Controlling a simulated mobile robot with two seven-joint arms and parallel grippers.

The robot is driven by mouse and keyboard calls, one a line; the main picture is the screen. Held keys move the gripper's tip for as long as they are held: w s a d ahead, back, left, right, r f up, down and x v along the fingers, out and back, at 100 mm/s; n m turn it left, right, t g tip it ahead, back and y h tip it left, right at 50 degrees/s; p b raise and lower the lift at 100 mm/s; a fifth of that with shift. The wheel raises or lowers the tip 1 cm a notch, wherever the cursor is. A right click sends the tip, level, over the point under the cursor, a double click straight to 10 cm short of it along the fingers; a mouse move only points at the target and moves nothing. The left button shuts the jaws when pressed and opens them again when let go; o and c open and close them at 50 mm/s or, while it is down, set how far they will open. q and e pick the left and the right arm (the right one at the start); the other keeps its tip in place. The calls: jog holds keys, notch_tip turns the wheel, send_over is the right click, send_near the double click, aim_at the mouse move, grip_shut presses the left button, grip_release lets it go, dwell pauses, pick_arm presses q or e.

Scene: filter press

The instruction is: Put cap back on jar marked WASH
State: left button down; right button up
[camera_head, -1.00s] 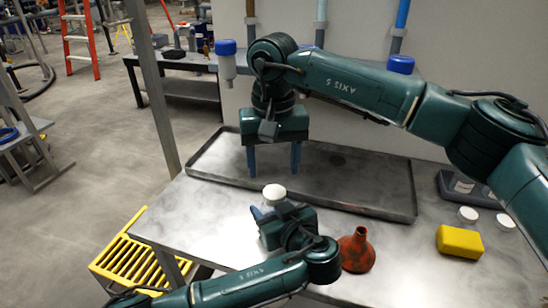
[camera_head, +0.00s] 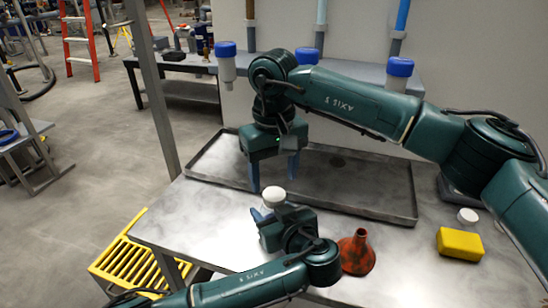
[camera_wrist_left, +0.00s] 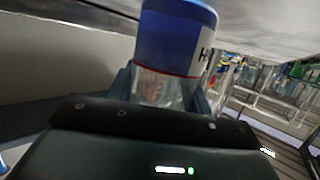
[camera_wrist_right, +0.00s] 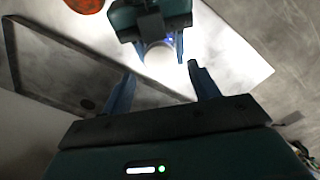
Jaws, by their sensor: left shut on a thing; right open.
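My left gripper (camera_head: 268,211) is shut on a jar above the near edge of the tray. The jar shows a rounded white top (camera_head: 273,196) in the head view; I cannot tell whether that is a cap. In the left wrist view the jar (camera_wrist_left: 178,35) has a blue part, a clear part between the fingers, and a white label showing an H. My right gripper (camera_head: 274,180) is open and empty, close to the jar on its far side. The right wrist view shows the white top (camera_wrist_right: 160,56) ahead of its fingers. A white cap (camera_head: 468,215) lies on the table at right.
A shallow grey tray (camera_head: 400,216) spans the back of the table. An orange-red funnel (camera_head: 357,253) stands near the front, with a yellow block (camera_head: 460,243) to its right. Blue-topped containers (camera_head: 226,49) are at the back wall.

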aim_at(274, 194)
jog(key=shift+f, duration=2.05)
jog(key=c, duration=1)
jog(key=m, duration=0.6)
jog(key=shift+m, duration=0.3)
jog(key=o, duration=1.1)
jog(key=shift+c, duration=0.2)
jog(key=shift+r, duration=0.1)
